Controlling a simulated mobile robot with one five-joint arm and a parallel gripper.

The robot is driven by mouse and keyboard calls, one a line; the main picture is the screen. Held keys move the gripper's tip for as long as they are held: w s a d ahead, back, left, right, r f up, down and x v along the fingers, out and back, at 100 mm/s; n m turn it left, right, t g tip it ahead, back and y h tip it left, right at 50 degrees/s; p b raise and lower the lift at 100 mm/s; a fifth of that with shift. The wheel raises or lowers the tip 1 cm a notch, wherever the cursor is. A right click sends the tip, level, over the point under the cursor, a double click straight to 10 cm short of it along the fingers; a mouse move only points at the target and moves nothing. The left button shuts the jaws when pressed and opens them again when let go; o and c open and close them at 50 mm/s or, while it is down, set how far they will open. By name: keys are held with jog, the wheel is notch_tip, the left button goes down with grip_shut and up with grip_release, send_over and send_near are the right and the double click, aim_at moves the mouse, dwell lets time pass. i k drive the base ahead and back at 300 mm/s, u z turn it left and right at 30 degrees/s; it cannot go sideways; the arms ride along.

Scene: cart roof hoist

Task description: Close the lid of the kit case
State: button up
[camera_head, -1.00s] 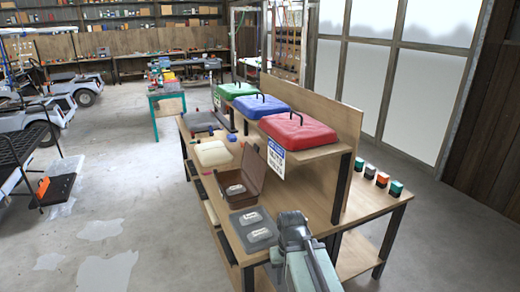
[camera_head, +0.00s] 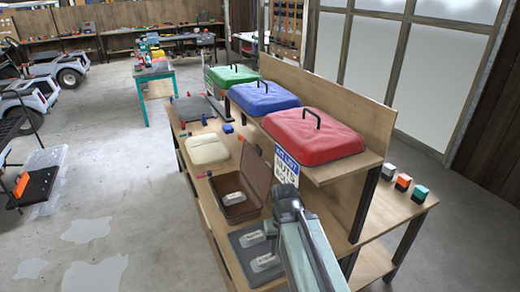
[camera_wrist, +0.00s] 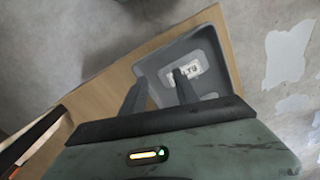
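The kit case (camera_head: 240,212) is a brown box on the bench in the head view. Its lid (camera_head: 257,172) is open and stands up at the case's right side, leaning slightly. A white labelled packet (camera_head: 233,198) lies inside. My arm (camera_head: 306,243) reaches up from the bottom, its far end just right of the case's near corner; any contact cannot be told. In the wrist view, the fingers of my gripper (camera_wrist: 159,77) are apart with nothing between them, above a grey tray (camera_wrist: 151,67).
The grey tray holding white labelled packets also shows in the head view (camera_head: 240,238), on the near side of the case. A cream case (camera_head: 207,150) lies beyond it. A raised shelf (camera_head: 345,170) with red, blue and green lids stands at right.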

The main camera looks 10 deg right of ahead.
aim_at(259, 177)
jog(key=u, duration=0.45)
jog(key=k, duration=1.3)
jog(key=i, duration=1.8)
jog(key=u, duration=0.8)
